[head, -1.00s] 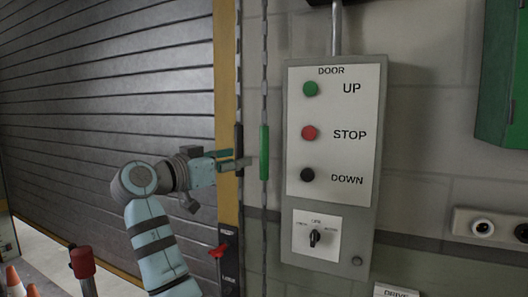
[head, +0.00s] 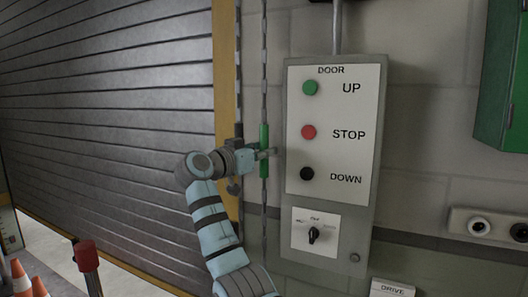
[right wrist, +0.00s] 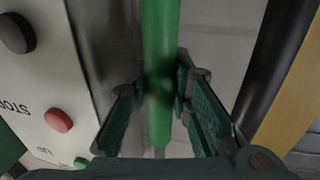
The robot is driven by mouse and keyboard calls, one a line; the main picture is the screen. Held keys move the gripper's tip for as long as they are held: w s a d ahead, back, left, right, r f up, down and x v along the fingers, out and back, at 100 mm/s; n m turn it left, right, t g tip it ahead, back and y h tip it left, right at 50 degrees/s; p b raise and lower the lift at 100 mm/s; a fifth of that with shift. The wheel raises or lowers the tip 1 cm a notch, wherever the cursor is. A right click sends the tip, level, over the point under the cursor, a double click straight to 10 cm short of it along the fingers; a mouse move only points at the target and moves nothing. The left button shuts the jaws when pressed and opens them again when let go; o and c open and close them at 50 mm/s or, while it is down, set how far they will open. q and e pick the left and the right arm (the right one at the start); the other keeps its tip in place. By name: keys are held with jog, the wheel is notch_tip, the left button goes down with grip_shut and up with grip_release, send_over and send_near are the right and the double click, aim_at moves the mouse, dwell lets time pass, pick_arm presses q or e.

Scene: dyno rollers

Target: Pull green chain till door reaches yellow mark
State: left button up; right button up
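The green chain shows as a thin hanging strand with a green grip sleeve (head: 264,140), left of the door control box. My right gripper (head: 268,153) is at the sleeve, its fingers reaching past it to the right. In the right wrist view the sleeve (right wrist: 160,60) runs upright between the two fingers (right wrist: 161,90). They look open, with space beside the sleeve along the pads; contact at the tips is unclear. The grey slatted door (head: 110,90) fills the left. I cannot make out its yellow mark. My left gripper is not in view.
The control box (head: 335,130) with UP, STOP and DOWN buttons stands close right of the chain. A yellow door-frame strip (head: 226,70) and a second chain (head: 238,60) are close left.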

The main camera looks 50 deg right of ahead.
aim_at(264, 228)
grip_shut()
notch_tip(264, 228, down, 22)
jog(key=b, duration=1.4)
jog(key=shift+f+b, duration=0.15)
jog(key=shift+b, duration=0.25)
